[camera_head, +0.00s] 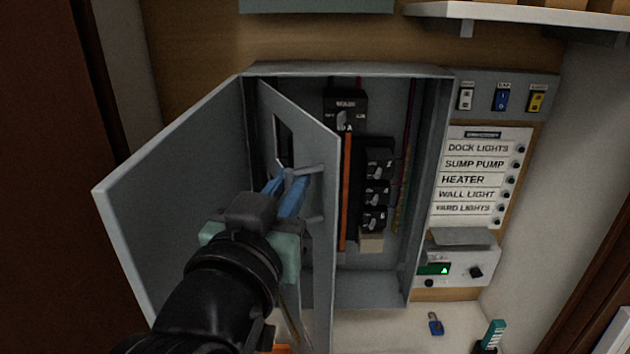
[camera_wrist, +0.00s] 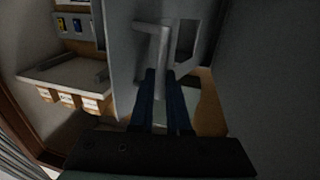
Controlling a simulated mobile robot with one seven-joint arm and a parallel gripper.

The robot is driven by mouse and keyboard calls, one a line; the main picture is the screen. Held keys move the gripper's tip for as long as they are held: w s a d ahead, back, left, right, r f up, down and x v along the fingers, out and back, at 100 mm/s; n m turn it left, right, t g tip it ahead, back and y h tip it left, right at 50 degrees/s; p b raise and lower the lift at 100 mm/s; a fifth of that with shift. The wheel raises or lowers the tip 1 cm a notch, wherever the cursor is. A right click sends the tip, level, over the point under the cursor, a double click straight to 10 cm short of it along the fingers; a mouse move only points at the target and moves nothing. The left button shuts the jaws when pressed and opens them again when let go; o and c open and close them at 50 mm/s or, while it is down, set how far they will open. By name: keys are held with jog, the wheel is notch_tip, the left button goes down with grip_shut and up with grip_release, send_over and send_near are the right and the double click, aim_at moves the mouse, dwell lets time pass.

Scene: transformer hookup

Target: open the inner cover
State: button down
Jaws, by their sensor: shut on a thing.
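The inner cover (camera_head: 318,150) is a grey panel with a rectangular cutout, hinged at the left inside the grey electrical box (camera_head: 385,292). It stands swung outward, at an angle, and the breakers (camera_head: 374,190) show to its right. My gripper (camera_head: 290,182) has blue fingers shut on the cover's grey handle (camera_head: 308,170). In the wrist view the fingers (camera_wrist: 165,75) reach the handle (camera_wrist: 153,45) on the cover (camera_wrist: 125,60). My arm hides the lower left part of the cover. The outer door (camera_head: 170,190) stands wide open at the left.
A switch panel (camera_head: 500,95) and label strips (camera_head: 478,175) are right of the box. A small device (camera_head: 455,268) with a green display sits below them. A blue padlock (camera_head: 435,324) lies on the pale surface. A shelf (camera_head: 530,14) juts out above right.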

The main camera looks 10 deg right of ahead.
jog(key=shift+a+r, duration=0.1)
jog(key=shift+a, duration=0.7)
jog(key=c, duration=0.9)
grip_release()
jog(key=shift+w, duration=0.15)
jog(key=shift+d, duration=0.1)
jog(key=shift+s, duration=0.2)
jog(key=b+v, duration=0.2)
jog(key=v, duration=0.1)
jog(key=b+v, duration=0.2)
jog(key=b, duration=0.1)
jog(key=b+v, duration=0.3)
jog(key=shift+s+a+f, duration=0.2)
jog(key=shift+s+f, duration=0.05)
jog(key=shift+f, duration=0.1)
